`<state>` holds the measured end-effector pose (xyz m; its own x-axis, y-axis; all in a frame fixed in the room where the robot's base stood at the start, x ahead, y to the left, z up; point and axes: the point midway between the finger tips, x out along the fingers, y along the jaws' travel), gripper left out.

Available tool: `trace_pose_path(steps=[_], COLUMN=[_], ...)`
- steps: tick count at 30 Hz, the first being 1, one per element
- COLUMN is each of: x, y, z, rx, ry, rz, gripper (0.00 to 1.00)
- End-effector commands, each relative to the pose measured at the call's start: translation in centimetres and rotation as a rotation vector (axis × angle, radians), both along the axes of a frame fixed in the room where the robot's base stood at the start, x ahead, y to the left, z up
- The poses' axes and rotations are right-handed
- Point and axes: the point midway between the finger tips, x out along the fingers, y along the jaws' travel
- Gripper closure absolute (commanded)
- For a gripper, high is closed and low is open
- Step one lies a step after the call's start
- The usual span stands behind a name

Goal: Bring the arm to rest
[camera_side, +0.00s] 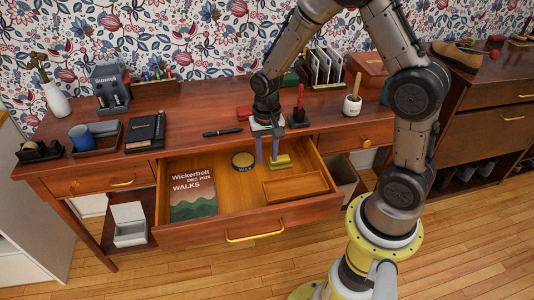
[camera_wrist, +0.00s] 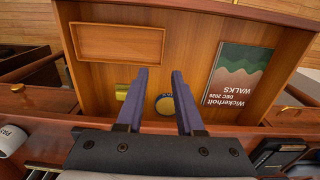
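My gripper (camera_side: 267,160) hangs fingers down above the open desk drawer (camera_side: 222,233). Its two purple-grey fingers are apart with nothing held between them; the wrist view also shows this gripper (camera_wrist: 163,72) open. Below the fingers, a round wax tin (camera_side: 243,160) lies in the drawer, and a yellow block-like thing (camera_side: 281,162) lies to its right. In the wrist view the tin (camera_wrist: 166,104) appears between the fingers, and the yellow thing (camera_wrist: 121,92) is partly hidden by a finger. My arm is bent over the desk from the right.
The drawer also holds a walks booklet (camera_side: 193,196) and a shallow wooden tray (camera_side: 295,188). On the desk top are a black pen (camera_side: 222,132), a dark notebook (camera_side: 146,131), a blue mug (camera_side: 81,138), a letter rack (camera_side: 322,68) and a white pot (camera_side: 352,104).

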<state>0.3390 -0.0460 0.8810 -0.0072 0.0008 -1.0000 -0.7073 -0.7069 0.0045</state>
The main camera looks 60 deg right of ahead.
Motion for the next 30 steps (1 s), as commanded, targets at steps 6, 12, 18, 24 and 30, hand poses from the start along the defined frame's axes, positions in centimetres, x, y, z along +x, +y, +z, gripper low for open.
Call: trace_pose_path(steps=[6,12,18,24,30], x=[0.0,0.9,1.3,-2.7,-9.0], y=[0.0,0.3,1.5,3.0,4.1], z=[0.0,1.9,10.2,18.0,22.5], rx=[-0.001,-0.008,-0.03,-0.062,-0.114], ry=[-0.001,-0.056,-0.255,-0.42,-0.537], rz=[0.0,0.012,0.056,0.19,0.378], gripper=[0.64,0.64,0.64,0.64,0.64])
